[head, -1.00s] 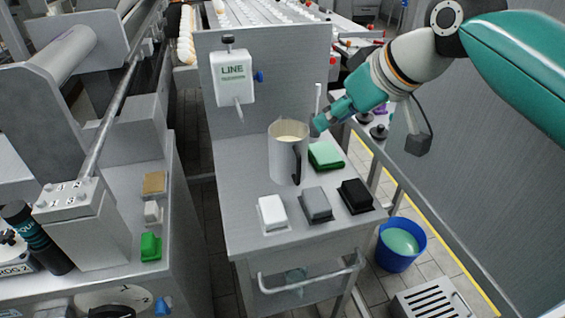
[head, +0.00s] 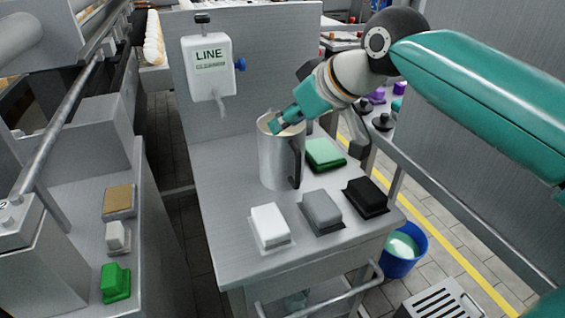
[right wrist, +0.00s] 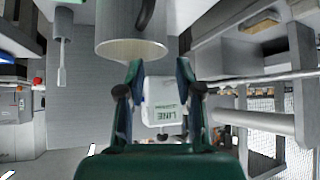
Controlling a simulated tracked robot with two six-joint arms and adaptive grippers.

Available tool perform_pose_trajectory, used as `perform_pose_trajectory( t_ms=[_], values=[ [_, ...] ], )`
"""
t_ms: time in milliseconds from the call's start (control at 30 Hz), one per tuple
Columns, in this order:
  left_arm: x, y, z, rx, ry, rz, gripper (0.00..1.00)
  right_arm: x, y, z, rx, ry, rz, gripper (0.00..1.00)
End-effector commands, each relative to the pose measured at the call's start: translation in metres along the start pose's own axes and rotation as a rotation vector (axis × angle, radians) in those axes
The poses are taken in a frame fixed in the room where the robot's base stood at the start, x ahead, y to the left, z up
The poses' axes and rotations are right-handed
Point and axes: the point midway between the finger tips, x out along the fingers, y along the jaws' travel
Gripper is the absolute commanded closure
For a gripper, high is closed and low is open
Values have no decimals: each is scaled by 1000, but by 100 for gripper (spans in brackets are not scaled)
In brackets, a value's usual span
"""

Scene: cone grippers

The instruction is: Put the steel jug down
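The steel jug (head: 277,160) stands upright on the grey steel table (head: 228,190), its dark handle to the right. Something pale shows inside its rim. My right gripper (head: 277,124) is at the jug's rim in the head view, partly in front of its far side. In the right wrist view the jug (right wrist: 125,25) shows upside down at the top, its rim just beyond one fingertip. The right gripper's two fingers (right wrist: 158,72) are spread with nothing between them. Whether a finger touches the jug cannot be told. My left gripper is out of view.
A white LINE dispenser (head: 208,68) hangs on the back panel. A blue bucket (head: 402,255) is on the floor.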

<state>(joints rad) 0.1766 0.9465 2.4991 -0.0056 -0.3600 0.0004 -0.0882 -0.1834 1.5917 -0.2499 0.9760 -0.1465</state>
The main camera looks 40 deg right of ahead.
Motion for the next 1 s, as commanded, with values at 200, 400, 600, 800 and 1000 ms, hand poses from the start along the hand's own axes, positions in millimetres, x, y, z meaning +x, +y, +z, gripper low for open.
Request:
perform_pose_trajectory(
  t_ms=[200, 400, 600, 800, 1000],
  values=[
    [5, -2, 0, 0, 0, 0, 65, 23, 0, 0, 1, 1, 1, 65],
    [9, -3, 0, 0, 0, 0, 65, 36, -1, 1, 0, -1, 0, 65],
    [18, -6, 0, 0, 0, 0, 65, 64, -4, 2, 1, -1, 0, 65],
    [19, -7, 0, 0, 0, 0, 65, 76, -3, 1, 2, 2, 2, 65],
    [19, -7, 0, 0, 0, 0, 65, 76, -3, 1, 2, 2, 2, 72]
  ],
)
